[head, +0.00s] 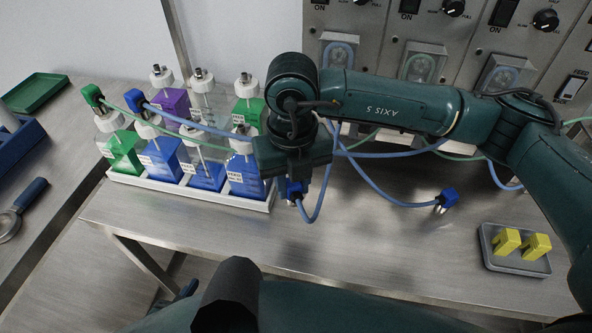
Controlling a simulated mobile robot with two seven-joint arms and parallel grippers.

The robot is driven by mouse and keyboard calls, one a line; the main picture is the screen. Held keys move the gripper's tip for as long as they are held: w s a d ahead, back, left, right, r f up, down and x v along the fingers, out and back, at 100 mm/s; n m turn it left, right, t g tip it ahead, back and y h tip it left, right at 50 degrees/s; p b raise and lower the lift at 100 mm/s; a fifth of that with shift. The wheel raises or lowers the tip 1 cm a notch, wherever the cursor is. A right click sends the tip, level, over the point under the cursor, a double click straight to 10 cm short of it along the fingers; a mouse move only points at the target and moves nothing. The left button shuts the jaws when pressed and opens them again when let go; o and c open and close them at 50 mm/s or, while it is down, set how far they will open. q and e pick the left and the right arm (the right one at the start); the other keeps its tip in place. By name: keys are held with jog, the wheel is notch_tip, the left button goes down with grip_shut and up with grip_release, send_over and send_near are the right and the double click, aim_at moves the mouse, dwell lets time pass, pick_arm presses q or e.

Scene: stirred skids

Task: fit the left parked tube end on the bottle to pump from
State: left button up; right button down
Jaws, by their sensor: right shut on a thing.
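My right gripper (293,182) is shut on a blue tube end (295,190), its blue tube looping to the right. It is just right of the white bottle rack (190,193), above the table. Another blue tube end (446,200) is on the right, over the table. The rack's front row has a green bottle (125,150) and several blue bottles (246,176); the right one is beside my gripper. A green tube end (92,96) and a blue tube end (133,99) are up at the left bottles. My left gripper is not in view.
Behind stand a purple bottle (173,103), a clear bottle and a green bottle (248,110). Pumps (420,65) line the back, partly hidden by my right arm. A grey tray (515,265) with yellow pieces is at right. The table's front middle is clear.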

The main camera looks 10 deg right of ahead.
jog(key=shift+s+a, duration=0.15)
jog(key=shift+s, duration=0.2)
jog(key=shift+r+p, duration=2.05)
jog(key=shift+r, duration=2.1)
notch_tip(320, 180, up, 2)
notch_tip(320, 180, up, 8)
send_over(292, 185)
jog(key=shift+f, duration=0.1)
jog(key=w+a, duration=0.4)
jog(key=a, duration=0.5)
jog(key=shift+a, duration=0.35)
jog(key=shift+w, duration=0.1)
